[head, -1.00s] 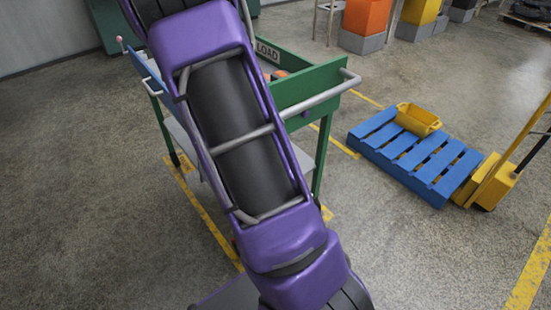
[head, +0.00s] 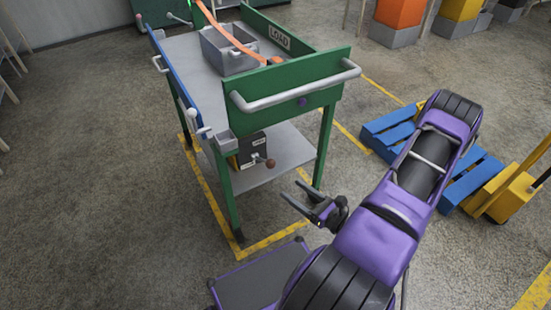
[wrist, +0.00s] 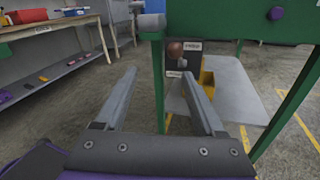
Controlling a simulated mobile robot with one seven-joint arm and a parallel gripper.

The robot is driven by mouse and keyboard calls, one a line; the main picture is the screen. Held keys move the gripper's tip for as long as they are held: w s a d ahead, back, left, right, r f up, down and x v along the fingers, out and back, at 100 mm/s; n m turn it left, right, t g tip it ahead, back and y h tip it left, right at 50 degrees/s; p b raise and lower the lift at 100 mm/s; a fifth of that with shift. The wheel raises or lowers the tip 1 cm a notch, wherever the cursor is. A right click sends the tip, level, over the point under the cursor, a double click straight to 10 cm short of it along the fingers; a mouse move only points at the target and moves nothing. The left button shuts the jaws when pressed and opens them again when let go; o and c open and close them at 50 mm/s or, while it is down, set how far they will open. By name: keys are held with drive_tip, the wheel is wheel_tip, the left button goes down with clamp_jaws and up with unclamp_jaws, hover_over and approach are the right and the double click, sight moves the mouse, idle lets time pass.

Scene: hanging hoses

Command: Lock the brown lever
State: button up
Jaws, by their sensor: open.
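The brown lever (head: 270,163) has a brown ball knob and sticks out from a dark box (head: 249,149) on the lower shelf of the green cart. In the wrist view the brown knob (wrist: 175,50) is beyond my fingers, in front of the box with its small white labels. My gripper (head: 297,193) is open and empty, in front of the cart's near side and to the lower right of the lever. It also shows in the wrist view (wrist: 160,73), with the two fingers spread apart. The knob is apart from both fingers.
The green cart's legs (head: 326,147) stand on either side of the lower shelf (head: 285,150). A grey handle (head: 290,98) juts out above. A grey bin (head: 228,52) and orange hose (head: 235,40) are on top. A blue pallet (head: 390,128) lies to the right.

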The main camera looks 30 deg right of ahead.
sight(263, 160)
drive_tip(key=w+a+m+h, duration=0.1)
drive_tip(key=w+a, duration=0.1)
drive_tip(key=w, duration=1.4)
drive_tip(key=shift+w+m+t+h, duration=0.15)
drive_tip(key=shift+m+t+h, duration=0.25)
drive_tip(key=shift+a, duration=0.1)
clamp_jaws()
idle(0.7)
